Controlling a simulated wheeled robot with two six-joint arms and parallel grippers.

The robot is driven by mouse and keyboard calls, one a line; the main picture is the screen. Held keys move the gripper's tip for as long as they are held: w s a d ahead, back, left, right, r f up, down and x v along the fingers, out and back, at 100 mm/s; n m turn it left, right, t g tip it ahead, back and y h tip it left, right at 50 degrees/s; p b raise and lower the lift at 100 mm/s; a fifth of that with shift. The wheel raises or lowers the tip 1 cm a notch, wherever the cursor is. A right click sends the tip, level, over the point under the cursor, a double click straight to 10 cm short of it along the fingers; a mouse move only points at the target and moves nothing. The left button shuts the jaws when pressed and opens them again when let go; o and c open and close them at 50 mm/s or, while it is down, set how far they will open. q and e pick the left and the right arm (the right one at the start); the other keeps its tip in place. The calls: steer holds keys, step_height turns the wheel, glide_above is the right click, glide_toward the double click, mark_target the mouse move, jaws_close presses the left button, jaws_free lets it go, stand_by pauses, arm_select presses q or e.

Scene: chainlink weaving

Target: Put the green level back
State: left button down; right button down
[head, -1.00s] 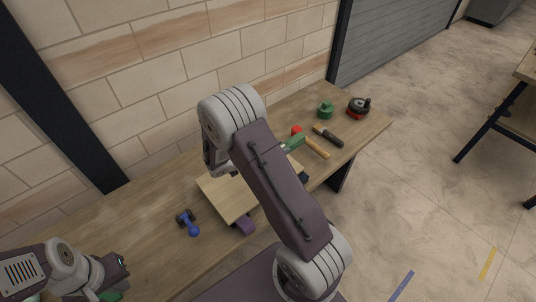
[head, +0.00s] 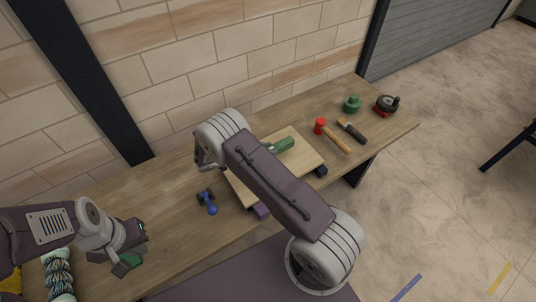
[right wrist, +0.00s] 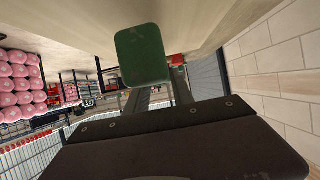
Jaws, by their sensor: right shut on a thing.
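In the right wrist view the level's green end (right wrist: 142,55) stands upright in front of the grey fingers. I cannot tell whether the level touches the board.
Twisted rope (head: 59,272) is at lower left. A brick wall runs behind.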

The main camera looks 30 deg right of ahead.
step_height(320, 180, down, 4)
steer(key=shift+r, duration=0.2)
steer(key=shift+f, duration=0.25)
steer(key=c, duration=1.1)
jaws_free()
